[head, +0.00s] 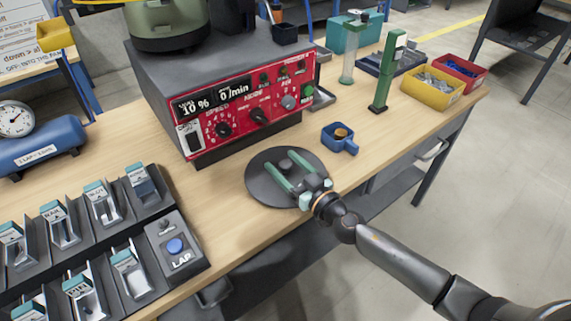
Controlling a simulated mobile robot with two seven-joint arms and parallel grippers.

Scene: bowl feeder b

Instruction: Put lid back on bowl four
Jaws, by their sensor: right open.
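A flat dark grey disc (261,186), which looks like the lid, lies on the wooden table in front of the red-faced control box. My right gripper (280,160) is over the disc with its two pale green fingers apart. My left gripper is out of view.
The control box (245,105) stands behind the disc. A small blue cup (340,143) is close to the disc's right. A dark parts rack (100,240) is at left. A green stand (386,75) and yellow bin (432,90) are at right.

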